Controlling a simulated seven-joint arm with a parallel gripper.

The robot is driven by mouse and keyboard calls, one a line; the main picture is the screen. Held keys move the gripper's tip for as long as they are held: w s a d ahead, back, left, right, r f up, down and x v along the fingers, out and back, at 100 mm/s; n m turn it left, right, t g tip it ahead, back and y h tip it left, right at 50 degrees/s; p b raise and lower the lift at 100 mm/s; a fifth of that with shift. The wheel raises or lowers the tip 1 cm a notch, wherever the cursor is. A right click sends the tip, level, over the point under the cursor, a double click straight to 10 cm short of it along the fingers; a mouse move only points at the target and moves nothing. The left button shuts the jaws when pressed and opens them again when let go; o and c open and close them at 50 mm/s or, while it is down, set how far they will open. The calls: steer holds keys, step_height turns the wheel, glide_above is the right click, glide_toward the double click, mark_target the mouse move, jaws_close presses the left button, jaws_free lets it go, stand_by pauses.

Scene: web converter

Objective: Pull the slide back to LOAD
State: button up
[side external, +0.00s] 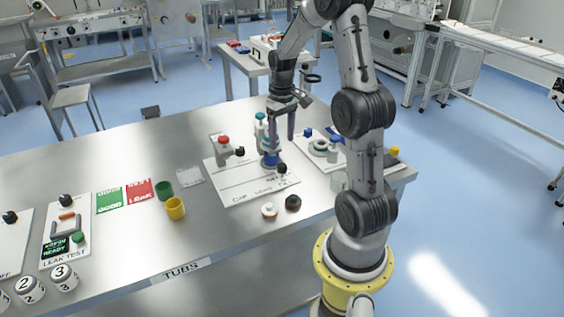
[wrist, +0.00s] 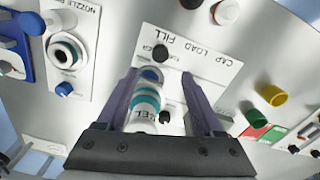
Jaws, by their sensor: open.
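The white station panel (side external: 235,185) is lettered CAP, LOAD, FILL along its front edge; the lettering shows inverted in the wrist view (wrist: 205,50). A black knob (side external: 282,168), apparently the slide's handle, stands near the FILL end; it also shows in the wrist view (wrist: 160,53). A blue round part (side external: 270,159) sits beside it, under a teal-topped nozzle column (side external: 260,118). My gripper (side external: 281,142) is open and points down by the column. In the wrist view its fingers (wrist: 160,75) straddle the column and blue part in the picture; contact is unclear.
A red-topped press (side external: 223,150) stands on the panel's left. Green (side external: 164,190) and yellow (side external: 175,208) cups are further left, and two small round parts (side external: 293,202) lie in front. A nozzle panel (side external: 325,148) is at the right.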

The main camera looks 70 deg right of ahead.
mark_target(282, 165)
step_height(282, 165, down, 9)
steer(key=shift+f, duration=0.1)
stand_by(0.4)
jaws_close()
stand_by(1.3)
